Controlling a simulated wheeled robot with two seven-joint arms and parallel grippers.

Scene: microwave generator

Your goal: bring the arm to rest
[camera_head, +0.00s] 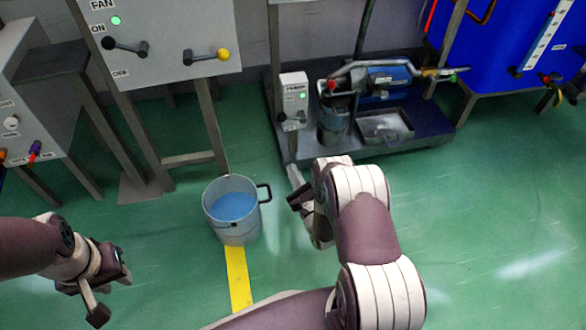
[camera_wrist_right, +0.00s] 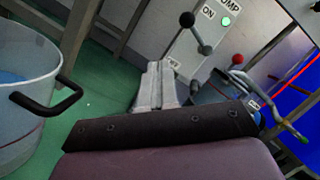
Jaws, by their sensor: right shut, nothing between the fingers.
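My right arm reaches up from the bottom of the head view. Its gripper (camera_head: 296,180) is shut and empty, to the right of the bucket and in front of the pump control box. In the right wrist view the closed pale fingers (camera_wrist_right: 156,80) point toward the pump box, with nothing between them. My left gripper (camera_head: 108,290) hangs at the lower left over the floor, apart from other things. Its finger gap is not clear from this angle.
A grey bucket (camera_head: 240,226) with blue contents stands on the green floor between my arms. The pump box (camera_head: 294,95) and pump skid (camera_head: 430,135) are behind. The fan panel (camera_head: 165,30) and blue cabinet (camera_head: 500,45) stand at the back. Floor at right is clear.

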